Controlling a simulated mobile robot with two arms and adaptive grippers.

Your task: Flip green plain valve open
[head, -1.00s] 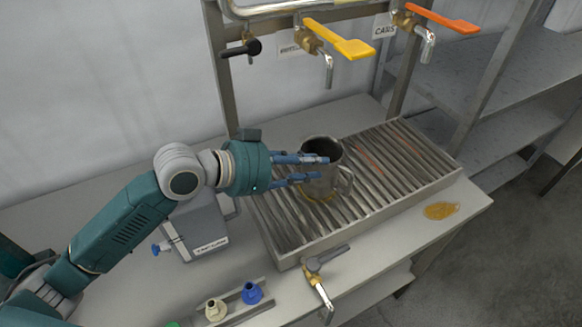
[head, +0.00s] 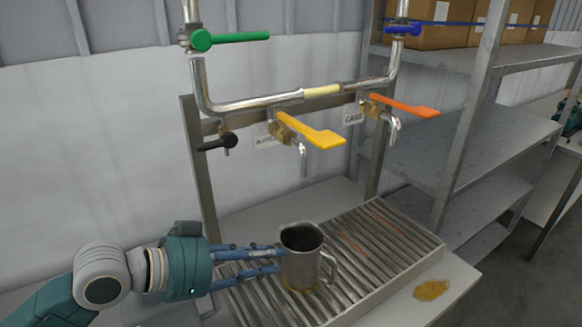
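The green valve lever (head: 235,38) is at the upper left in the head view. It sits on a vertical metal pipe and its handle points right, level and across the pipe. My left gripper (head: 280,260) is well below it, low over the bench. Its two blue fingers are spread apart and point right, with their tips at the left side of a metal mug (head: 303,240). I cannot tell whether the tips touch the mug. Nothing is near the green lever.
A yellow lever (head: 318,132), an orange lever (head: 405,106), a black lever (head: 217,142) and a blue lever (head: 403,29) are on the same pipework. The mug stands on a slatted drain grate (head: 385,250). A brown spill (head: 432,289) lies on the bench. Metal shelves (head: 500,140) stand right.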

